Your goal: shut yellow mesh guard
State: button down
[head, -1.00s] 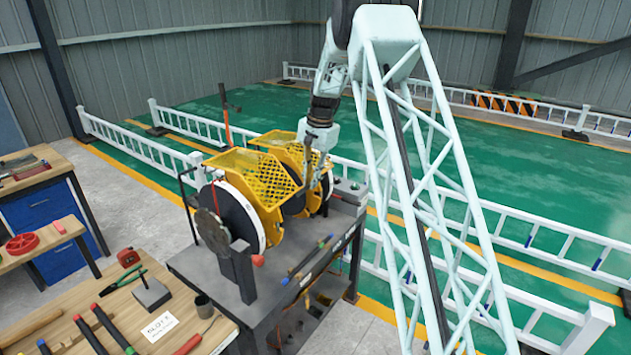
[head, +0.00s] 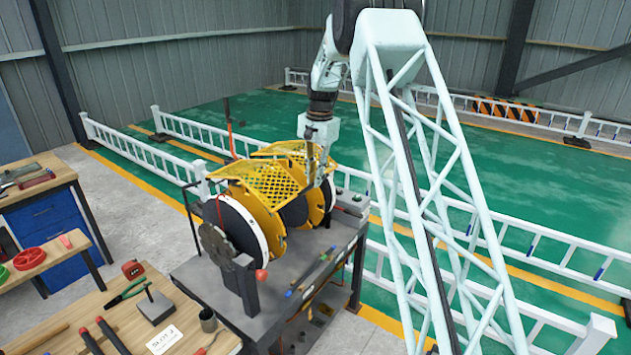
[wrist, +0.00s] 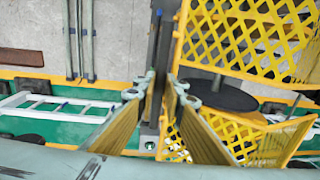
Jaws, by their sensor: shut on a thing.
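The yellow mesh guard (head: 256,181) sits over the reel machine on the grey bench, with its front mesh panel sloping above the drum. In the wrist view the mesh (wrist: 250,38) fills the upper right, with more yellow mesh below it. My gripper (head: 314,184) is at the guard's right side, pointing down. In the wrist view my gripper (wrist: 166,92) has its two fingers close together at the guard's left edge, shut on it. The exact contact is hidden between the fingers.
The drum's white-rimmed disc (head: 232,222) stands below the guard. The grey bench (head: 205,285) holds small tools at its right. A wooden table (head: 70,325) with tools is at front left. White railings (head: 500,225) stand behind and to the right.

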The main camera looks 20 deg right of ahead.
jog(key=c, duration=2.7)
grip_release()
jog(key=shift+w+a, duration=0.2)
jog(key=shift+w, duration=0.05)
jog(key=shift+s+d, duration=0.1)
jog(key=shift+r, duration=0.35)
jog(key=r, duration=0.7)
jog(key=s+r, duration=0.1)
jog(key=r, duration=0.3)
jog(key=shift+d+r, duration=0.15)
jog(key=shift+d, duration=0.1)
